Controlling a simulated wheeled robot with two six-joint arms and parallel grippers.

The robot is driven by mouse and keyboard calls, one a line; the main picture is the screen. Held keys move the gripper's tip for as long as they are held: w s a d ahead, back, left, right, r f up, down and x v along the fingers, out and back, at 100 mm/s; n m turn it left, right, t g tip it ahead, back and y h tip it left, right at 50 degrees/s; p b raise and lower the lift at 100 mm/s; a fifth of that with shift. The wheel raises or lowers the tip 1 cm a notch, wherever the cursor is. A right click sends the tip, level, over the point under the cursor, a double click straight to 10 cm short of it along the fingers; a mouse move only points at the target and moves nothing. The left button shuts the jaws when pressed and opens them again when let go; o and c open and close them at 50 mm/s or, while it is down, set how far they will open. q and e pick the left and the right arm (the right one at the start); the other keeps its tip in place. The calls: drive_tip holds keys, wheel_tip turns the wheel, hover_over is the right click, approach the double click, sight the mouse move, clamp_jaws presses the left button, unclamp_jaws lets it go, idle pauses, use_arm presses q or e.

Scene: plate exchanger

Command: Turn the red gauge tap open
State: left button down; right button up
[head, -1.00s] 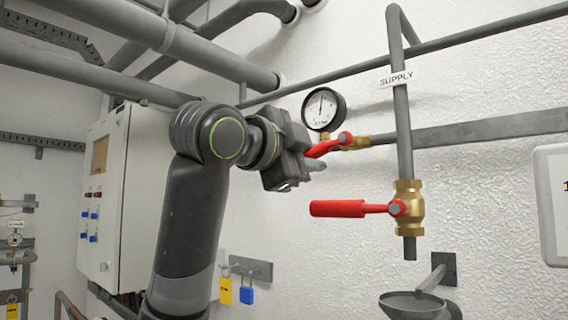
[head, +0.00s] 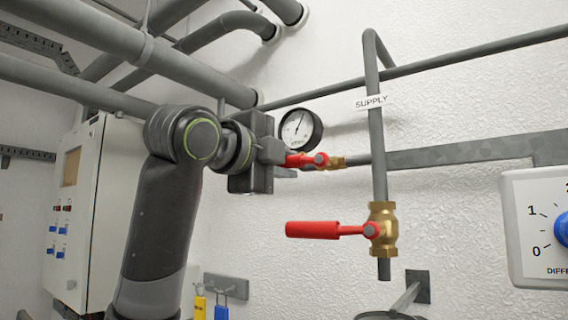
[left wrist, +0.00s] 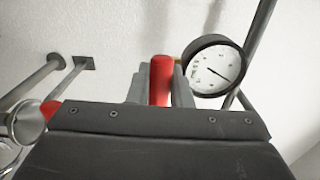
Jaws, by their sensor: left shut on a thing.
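The red gauge tap (head: 300,160) is a small lever on a brass fitting below the round gauge (head: 301,129). Its lever lies nearly level, pointing left from its pivot. My left gripper (head: 284,165) comes in from the left and is shut on the lever. In the left wrist view the red lever (left wrist: 161,80) stands between the two grey fingers, with the gauge (left wrist: 215,66) just to the right. The gripper hides part of the lever in the head view. My right gripper is not in view.
A larger red lever (head: 312,230) on a brass valve (head: 383,230) sits below, on the pipe labelled SUPPLY (head: 371,102). A dial panel (head: 535,225) is at the right edge. A grey-white cabinet (head: 95,205) stands left behind my arm. Pipes run overhead.

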use_arm(q)
drive_tip(key=c, duration=1.3)
unclamp_jaws()
drive_tip(key=shift+s, duration=0.1)
drive_tip(key=b+v, duration=0.8)
drive_tip(key=v, duration=0.9)
drive_tip(key=shift+a, duration=0.15)
